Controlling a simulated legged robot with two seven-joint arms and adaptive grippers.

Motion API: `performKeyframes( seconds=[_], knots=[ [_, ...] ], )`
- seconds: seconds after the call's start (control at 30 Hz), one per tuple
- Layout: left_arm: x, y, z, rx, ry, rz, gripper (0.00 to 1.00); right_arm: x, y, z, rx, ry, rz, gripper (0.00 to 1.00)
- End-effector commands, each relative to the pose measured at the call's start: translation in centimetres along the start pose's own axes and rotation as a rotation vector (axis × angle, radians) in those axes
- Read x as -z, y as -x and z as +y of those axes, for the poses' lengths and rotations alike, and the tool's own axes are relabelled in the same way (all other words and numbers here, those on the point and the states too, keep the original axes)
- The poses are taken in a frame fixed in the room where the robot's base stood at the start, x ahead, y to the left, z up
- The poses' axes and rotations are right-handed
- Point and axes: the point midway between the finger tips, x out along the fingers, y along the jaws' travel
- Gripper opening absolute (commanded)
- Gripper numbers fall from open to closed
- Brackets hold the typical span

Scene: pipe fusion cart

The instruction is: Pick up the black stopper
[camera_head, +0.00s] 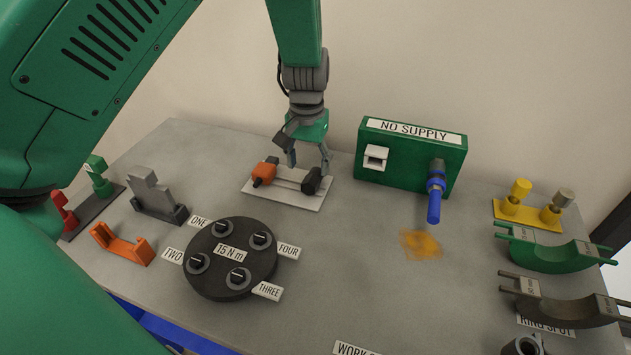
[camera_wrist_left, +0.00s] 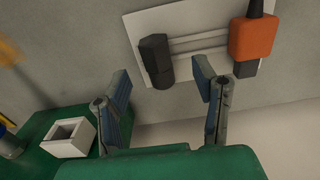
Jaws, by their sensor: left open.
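The black stopper (camera_head: 312,182) appears to be the dark faceted knob on the right part of a white plate (camera_head: 262,190) near the back of the table. In the left wrist view the stopper (camera_wrist_left: 155,58) lies beyond the gap between the fingertips. My left gripper (camera_head: 308,164) hangs over the back of the plate, its fingers apart and pointing down. In the left wrist view its fingers (camera_wrist_left: 160,80) are open with nothing between them, and I cannot tell whether one touches the stopper. My right gripper is not in view.
An orange block (camera_head: 264,174) sits on the same plate, left of the stopper. A green NO SUPPLY box (camera_head: 410,160) with a blue handle stands to the right. A round black dial block (camera_head: 232,263) stands in front. The table right of it is mostly clear.

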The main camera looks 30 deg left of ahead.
Motion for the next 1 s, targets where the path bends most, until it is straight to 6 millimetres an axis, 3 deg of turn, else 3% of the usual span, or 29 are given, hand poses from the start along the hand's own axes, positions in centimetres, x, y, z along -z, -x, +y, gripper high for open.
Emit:
performKeyframes(
  seconds=[0.23, 0.5, 0.8, 0.93, 0.97, 1.0],
  knots=[
    [-0.1, -1.8, 0.5, 0.004, -0.002, 0.0, 0.54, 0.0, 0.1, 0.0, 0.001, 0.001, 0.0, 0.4],
    [0.1, -5.5, 1.2, 0.005, 0.0, 0.002, 0.54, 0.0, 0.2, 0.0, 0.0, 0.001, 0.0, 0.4],
    [0.2, -6.0, 0.8, 0.001, 0.0, 0.002, 0.54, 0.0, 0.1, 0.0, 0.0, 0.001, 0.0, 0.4],
    [0.2, -6.0, 0.8, 0.001, 0.0, 0.002, 0.08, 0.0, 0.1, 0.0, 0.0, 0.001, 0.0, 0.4],
    [0.2, -6.0, 0.8, 0.001, 0.0, 0.002, 0.0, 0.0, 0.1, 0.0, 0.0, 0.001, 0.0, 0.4],
    [0.2, -6.0, 0.8, 0.002, 0.0, 0.002, 0.0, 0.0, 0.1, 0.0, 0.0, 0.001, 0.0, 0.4]
  ],
)
